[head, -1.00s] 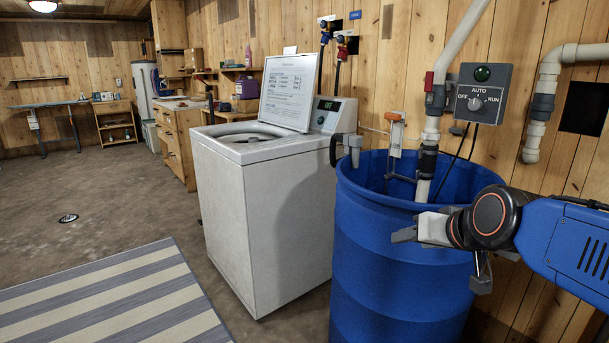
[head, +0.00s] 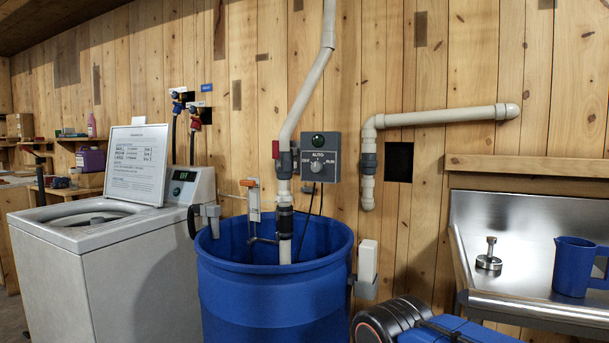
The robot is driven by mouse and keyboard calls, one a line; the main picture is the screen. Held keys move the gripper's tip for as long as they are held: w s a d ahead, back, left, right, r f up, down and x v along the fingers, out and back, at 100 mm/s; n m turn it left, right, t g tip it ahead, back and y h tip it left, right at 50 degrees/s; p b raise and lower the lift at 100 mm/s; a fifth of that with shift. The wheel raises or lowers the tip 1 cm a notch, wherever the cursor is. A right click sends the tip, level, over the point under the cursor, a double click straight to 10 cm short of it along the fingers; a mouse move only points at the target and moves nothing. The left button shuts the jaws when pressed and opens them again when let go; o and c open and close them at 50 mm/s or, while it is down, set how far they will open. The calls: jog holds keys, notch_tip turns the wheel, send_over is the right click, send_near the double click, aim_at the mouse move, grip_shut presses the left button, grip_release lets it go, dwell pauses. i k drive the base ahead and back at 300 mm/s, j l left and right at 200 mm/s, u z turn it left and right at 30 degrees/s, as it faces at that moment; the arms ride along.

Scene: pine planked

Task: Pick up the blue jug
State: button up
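The blue jug (head: 572,268) stands upright on the steel counter (head: 520,232) at the far right of the head view. Its handle is on its right side, close to the picture's edge.
A metal stopper-like piece (head: 489,256) stands on the counter left of the jug. The counter has a raised rim. A large open blue barrel (head: 245,300) with a pipe in it stands in the middle. A white washer (head: 115,280) with its lid up is at left.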

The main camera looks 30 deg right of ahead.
aim_at(575, 256)
jog(key=z, duration=2.05)
